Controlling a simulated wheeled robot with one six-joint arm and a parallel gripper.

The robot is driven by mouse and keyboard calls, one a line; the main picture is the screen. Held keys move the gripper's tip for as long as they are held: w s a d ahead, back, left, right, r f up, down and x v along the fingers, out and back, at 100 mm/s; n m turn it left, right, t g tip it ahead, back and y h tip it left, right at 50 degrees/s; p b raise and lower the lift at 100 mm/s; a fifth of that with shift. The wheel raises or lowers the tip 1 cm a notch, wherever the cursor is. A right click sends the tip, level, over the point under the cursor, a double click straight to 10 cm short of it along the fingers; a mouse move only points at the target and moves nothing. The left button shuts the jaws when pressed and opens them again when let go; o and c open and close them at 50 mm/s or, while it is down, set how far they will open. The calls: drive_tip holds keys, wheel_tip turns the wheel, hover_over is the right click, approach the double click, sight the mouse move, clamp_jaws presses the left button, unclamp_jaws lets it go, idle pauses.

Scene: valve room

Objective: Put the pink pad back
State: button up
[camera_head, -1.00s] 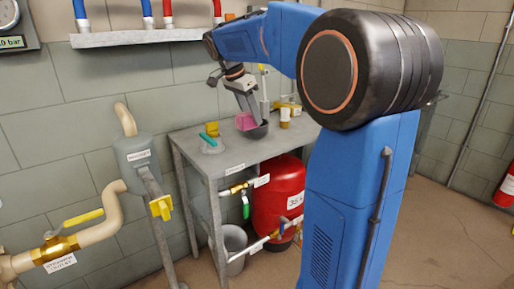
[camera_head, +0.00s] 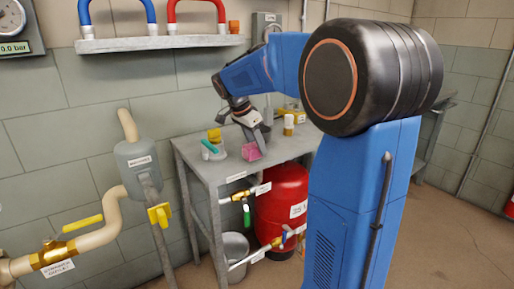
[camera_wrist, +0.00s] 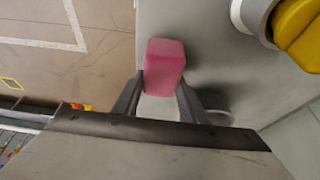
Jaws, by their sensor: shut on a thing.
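The pink pad (camera_head: 251,152) is a small pink block between the fingers of my gripper (camera_head: 258,140), over the front part of the grey table (camera_head: 222,171). In the wrist view the pad (camera_wrist: 164,66) sits between the two dark fingertips of my gripper (camera_wrist: 160,97), which are shut on it. The pad appears just above the tabletop or touching it; I cannot tell which. A dark round bowl edge shows partly behind the right finger in the wrist view.
A container with a yellow top (camera_head: 214,135) and a green item (camera_head: 209,146) stand left of the gripper on the table. A white and yellow jar (camera_head: 288,125) stands at the back right. A red tank (camera_head: 283,200) and grey bucket (camera_head: 236,247) are below.

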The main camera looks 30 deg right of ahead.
drive_tip(key=shift+f, duration=0.35)
drive_tip(key=shift+f, duration=0.1)
drive_tip(key=o, duration=1)
drive_tip(key=v, duration=1.1)
drive_tip(key=shift+r, duration=0.35)
drive_tip(key=shift+a+r, duration=0.15)
drive_tip(key=shift+r, duration=0.1)
drive_tip(key=shift+s+a, duration=0.15)
drive_tip(key=shift+s, duration=0.2)
drive_tip(key=s+a+f+n+t+y, duration=0.1)
drive_tip(key=s+a+f+n, duration=0.3)
drive_tip(key=s, duration=0.5)
drive_tip(key=s+a+f+n+t+y, duration=0.2)
drive_tip(key=s+a+f+n, duration=0.2)
drive_tip(key=s+f+n, duration=0.3)
drive_tip(key=s+a+f+n+t+y, duration=0.1)
drive_tip(key=s+a+f+n, duration=0.3)
drive_tip(key=s+f, duration=0.5)
drive_tip(key=shift+s+a+n+t+y, duration=0.15)
drive_tip(key=shift+s+n, duration=0.5)
drive_tip(key=shift+s, duration=0.45)
drive_tip(key=shift+s+a+n+t+y, duration=0.15)
drive_tip(key=shift+s+n, duration=0.5)
drive_tip(key=shift+s, duration=0.45)
